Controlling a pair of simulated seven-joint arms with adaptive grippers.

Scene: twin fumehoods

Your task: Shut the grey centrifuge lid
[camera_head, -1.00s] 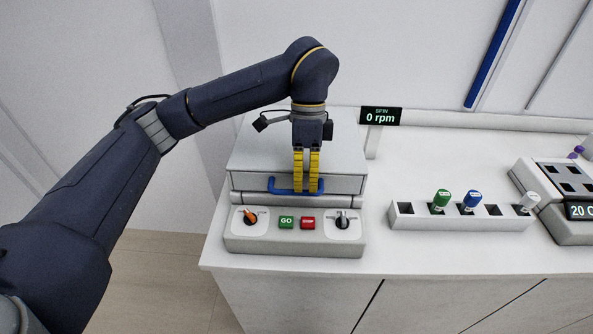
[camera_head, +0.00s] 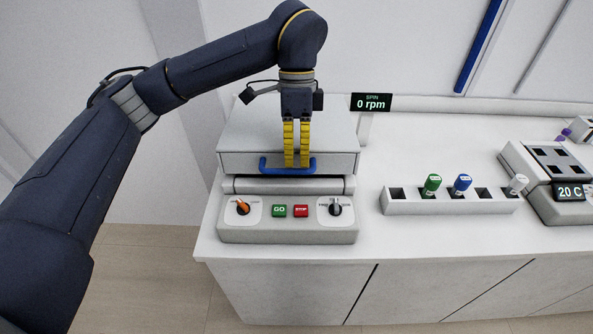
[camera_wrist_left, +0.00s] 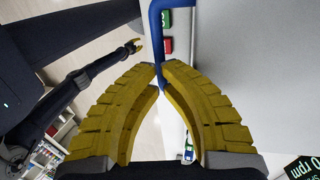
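The grey centrifuge lid (camera_head: 238,163) sits on the centrifuge at the left of the bench in the head view, its front edge slightly raised with a dark gap above the base (camera_head: 232,234). A blue handle (camera_head: 272,168) runs along its front. My left gripper (camera_head: 296,165) points down at the handle's middle. In the left wrist view its yellow fingertips (camera_wrist_left: 161,68) close in on both sides of the blue handle (camera_wrist_left: 155,25), which passes between them. My right gripper (camera_wrist_left: 135,46) shows small and far off in the wrist view, and its opening is unclear.
The centrifuge front has an orange knob, a green GO button (camera_head: 279,211), a red STOP button (camera_head: 301,211) and a black knob. A "0 rpm" display (camera_head: 370,103) stands behind. A tube rack (camera_head: 405,208) and a "20 C" device (camera_head: 552,214) stand to the right.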

